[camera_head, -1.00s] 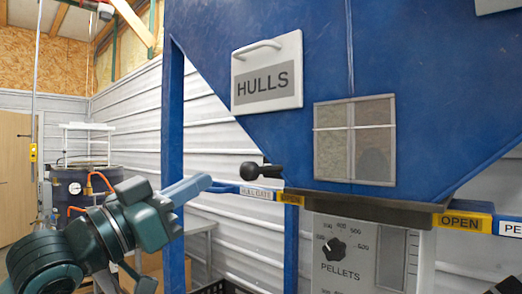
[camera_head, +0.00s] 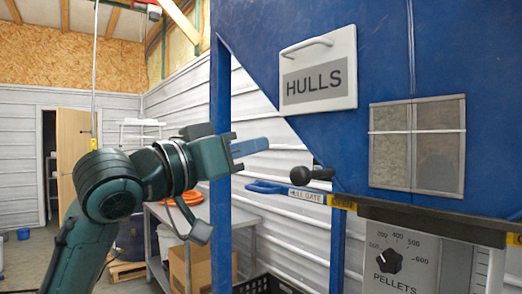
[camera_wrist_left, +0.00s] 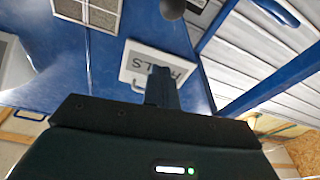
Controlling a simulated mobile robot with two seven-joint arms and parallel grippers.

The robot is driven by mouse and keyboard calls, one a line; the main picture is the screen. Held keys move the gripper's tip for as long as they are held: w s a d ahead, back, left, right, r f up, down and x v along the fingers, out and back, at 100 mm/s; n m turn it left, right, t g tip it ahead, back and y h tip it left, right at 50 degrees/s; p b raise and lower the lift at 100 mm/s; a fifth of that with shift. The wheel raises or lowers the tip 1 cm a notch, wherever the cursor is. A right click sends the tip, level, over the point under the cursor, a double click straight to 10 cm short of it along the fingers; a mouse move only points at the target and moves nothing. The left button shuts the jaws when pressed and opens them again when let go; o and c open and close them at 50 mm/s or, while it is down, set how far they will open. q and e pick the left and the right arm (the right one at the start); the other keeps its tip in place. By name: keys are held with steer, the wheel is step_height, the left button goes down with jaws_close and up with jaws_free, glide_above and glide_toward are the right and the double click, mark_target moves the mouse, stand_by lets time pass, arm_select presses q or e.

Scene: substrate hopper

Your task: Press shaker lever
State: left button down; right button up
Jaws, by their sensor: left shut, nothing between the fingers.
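A black lever with a ball knob (camera_head: 300,176) sticks out from the front of the blue hopper (camera_head: 330,130), under the HULLS plate. I see no label on it. My left gripper (camera_head: 262,145) is shut and empty, up and to the left of the knob in the head view, apart from it in the picture. In the left wrist view the shut fingers (camera_wrist_left: 161,85) overlap the HULLS plate (camera_wrist_left: 134,62), and the dark knob (camera_wrist_left: 172,8) shows at the top edge. My right gripper is in neither view.
The blue HULL GATE handle (camera_head: 267,187) sits just below and left of the knob. A PELLETS dial panel (camera_head: 405,262) is lower right. A blue post (camera_head: 220,180) stands behind my left gripper. A grey table (camera_head: 160,214) stands further back left.

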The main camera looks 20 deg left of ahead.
arm_select(q)
steer(key=p+x, duration=0.3)
steer(key=x, duration=0.5)
steer(key=shift+w+d, duration=0.2)
steer(key=shift+w, duration=0.1)
steer(key=shift+s+f, duration=0.3)
steer(key=shift+f, duration=0.7)
steer(key=shift+s+f, duration=0.25)
steer(key=shift+f, duration=0.75)
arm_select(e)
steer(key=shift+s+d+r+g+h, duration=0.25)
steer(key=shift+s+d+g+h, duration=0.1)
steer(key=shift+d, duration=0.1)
